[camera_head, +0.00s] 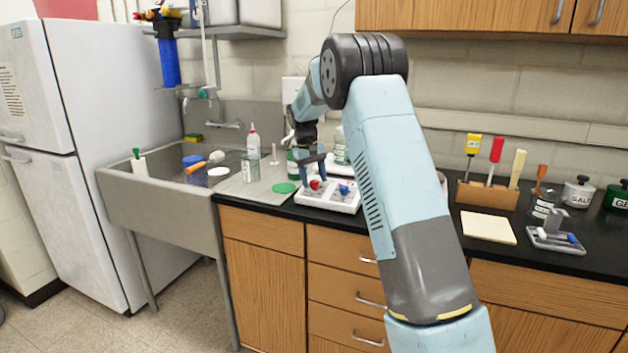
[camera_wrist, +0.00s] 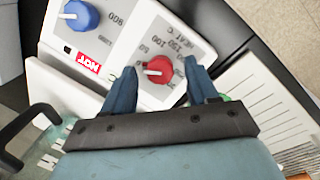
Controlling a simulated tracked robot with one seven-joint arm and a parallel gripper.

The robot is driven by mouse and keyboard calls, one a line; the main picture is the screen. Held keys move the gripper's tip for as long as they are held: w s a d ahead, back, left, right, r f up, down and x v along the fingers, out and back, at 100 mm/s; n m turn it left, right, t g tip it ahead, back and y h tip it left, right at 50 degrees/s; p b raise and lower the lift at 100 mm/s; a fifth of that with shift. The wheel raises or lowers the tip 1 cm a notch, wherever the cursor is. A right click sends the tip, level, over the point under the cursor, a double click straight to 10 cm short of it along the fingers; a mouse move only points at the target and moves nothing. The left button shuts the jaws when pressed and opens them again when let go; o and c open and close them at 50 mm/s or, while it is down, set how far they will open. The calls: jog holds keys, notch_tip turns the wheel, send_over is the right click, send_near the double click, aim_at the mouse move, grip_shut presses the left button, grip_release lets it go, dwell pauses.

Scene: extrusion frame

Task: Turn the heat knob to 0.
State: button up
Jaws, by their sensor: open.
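The heat knob is the red knob (camera_wrist: 158,70) on the white hotplate (camera_head: 352,207), beside printed heat numbers. In the wrist view it sits between the two fingers of my open gripper (camera_wrist: 160,66), with visible gaps on both sides. Its white pointer mark points to the left in that view; I cannot read the number it points at. The red knob also shows in the head view (camera_head: 315,184), just below my gripper (camera_head: 313,168).
A red HOT label (camera_wrist: 88,62) lies between the knobs. Bottles (camera_head: 252,141) and a green disc (camera_head: 284,188) stand left of the hotplate. The sink (camera_head: 160,200) is further left. A tool holder (camera_head: 487,194) and a pale pad (camera_head: 488,227) lie right on the black counter.

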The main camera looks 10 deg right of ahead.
notch_tip(320, 180, up, 13)
jog(key=a, duration=0.2)
jog(key=shift+w, duration=0.2)
jog(key=s+d+r+t+y, duration=0.15)
jog(key=s+r, duration=0.35)
jog(key=s, duration=0.8)
jog(key=s+d+r+t, duration=0.15)
jog(key=s+r, duration=0.25)
jog(key=s, duration=0.8)
jog(key=s+f+m+t, duration=0.1)
jog(key=s+f, duration=0.3)
jog(key=s, duration=0.8)
jog(key=s+f+t, duration=0.2)
jog(key=s+f, duration=0.3)
jog(key=s, duration=0.7)
jog(key=shift+s+a+m, duration=0.35)
jog(key=shift+a+m, duration=0.05)
